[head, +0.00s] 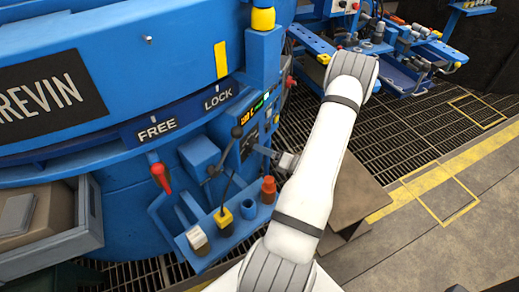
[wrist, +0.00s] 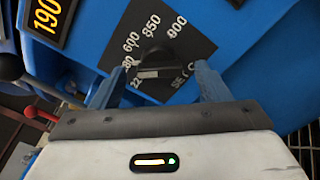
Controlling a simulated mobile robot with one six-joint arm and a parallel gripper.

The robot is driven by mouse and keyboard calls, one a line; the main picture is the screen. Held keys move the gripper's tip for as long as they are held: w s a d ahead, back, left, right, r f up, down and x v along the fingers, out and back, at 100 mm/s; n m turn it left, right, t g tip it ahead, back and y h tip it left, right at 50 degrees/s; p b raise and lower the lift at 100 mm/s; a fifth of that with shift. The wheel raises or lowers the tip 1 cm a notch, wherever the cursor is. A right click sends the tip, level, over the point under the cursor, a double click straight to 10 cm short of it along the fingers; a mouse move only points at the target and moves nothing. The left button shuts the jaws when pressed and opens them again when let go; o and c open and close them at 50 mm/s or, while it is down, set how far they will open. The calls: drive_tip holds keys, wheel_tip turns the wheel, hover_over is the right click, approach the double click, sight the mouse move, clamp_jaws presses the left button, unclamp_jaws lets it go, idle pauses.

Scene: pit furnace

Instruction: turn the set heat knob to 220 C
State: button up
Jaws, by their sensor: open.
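The set heat knob (wrist: 154,58) is a dark knob on a black dial plate (wrist: 185,50) in the wrist view. White numbers around it include 600, 850 and 900, with smaller ones partly hidden at lower left. I cannot tell which number it points at. My gripper (wrist: 161,73) is open, its two blue fingers on either side of the knob. I cannot tell whether they touch it. In the head view my gripper (head: 274,155) is at the blue control panel, and the knob is too small to make out.
An orange display (wrist: 46,14) reading about 190 is beside the dial. A red-handled lever (head: 160,177) and a black-knobbed lever (head: 236,132) stand left of the panel. A blue tray (head: 208,262) with several items is below. Open grating (head: 390,140) lies at right.

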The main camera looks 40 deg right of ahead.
drive_tip(key=shift+x, duration=0.85)
drive_tip(key=shift+c, duration=0.3)
drive_tip(key=shift+a, duration=0.15)
drive_tip(key=c, duration=0.9)
